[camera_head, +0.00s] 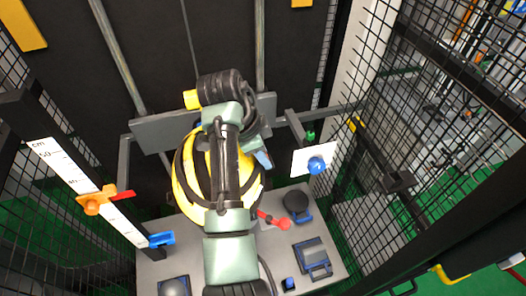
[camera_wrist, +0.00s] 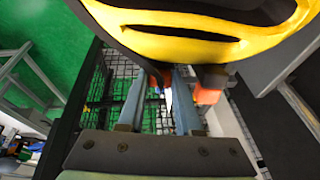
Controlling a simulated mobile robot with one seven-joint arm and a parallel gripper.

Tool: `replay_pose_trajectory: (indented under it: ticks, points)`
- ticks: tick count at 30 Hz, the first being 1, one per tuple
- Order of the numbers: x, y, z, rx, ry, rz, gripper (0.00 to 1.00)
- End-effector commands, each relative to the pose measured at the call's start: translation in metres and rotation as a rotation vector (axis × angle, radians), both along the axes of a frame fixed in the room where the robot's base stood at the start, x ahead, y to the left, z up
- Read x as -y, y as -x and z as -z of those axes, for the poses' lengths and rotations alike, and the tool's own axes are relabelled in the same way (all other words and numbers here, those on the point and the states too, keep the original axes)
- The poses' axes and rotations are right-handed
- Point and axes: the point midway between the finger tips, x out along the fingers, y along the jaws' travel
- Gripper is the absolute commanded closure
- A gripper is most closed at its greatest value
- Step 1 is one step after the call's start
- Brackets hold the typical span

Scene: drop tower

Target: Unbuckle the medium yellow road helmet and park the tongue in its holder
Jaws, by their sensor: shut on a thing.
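The yellow road helmet (camera_head: 188,180) with black bands stands in the middle of the head view, partly covered by my arm. Its yellow and black shell (camera_wrist: 190,45) fills the top of the wrist view. My gripper (camera_wrist: 163,75) reaches up under the helmet's lower edge. Its two grey-blue fingers stand apart and are shut on a small orange-red piece (camera_wrist: 154,79), mostly hidden at the tips. I cannot tell if this is the buckle tongue. A larger orange block (camera_wrist: 209,88) hangs just right of the fingers. I cannot make out the holder.
A grey bench (camera_head: 330,262) holds a red-handled item (camera_head: 275,220), a black round knob (camera_head: 296,201) and a dark box (camera_head: 312,254). A white scale (camera_head: 62,163) with an orange slider (camera_head: 93,203) stands left. A white plate with a blue knob (camera_head: 316,165) is right. Mesh walls enclose both sides.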

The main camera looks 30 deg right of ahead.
Motion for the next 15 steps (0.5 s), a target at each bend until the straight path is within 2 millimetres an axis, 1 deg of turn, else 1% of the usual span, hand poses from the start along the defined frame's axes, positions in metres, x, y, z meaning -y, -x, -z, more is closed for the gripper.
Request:
replay_pose_trajectory:
  ticks: [1,2,6,7,15]
  points:
    - [-0.0002,0.0001,0.001,0.0,0.0,0.0,0.93]
    - [-0.0001,0.0,0.0008,0.0,0.0,0.0,0.61]
    - [-0.0002,0.0,0.0007,0.0,0.0,0.0,0.36]
    - [-0.0002,0.0,0.0007,0.0,0.0,0.0,0.31]
    - [-0.0004,-0.0001,0.0001,0.0,0.0,0.0,0.31]
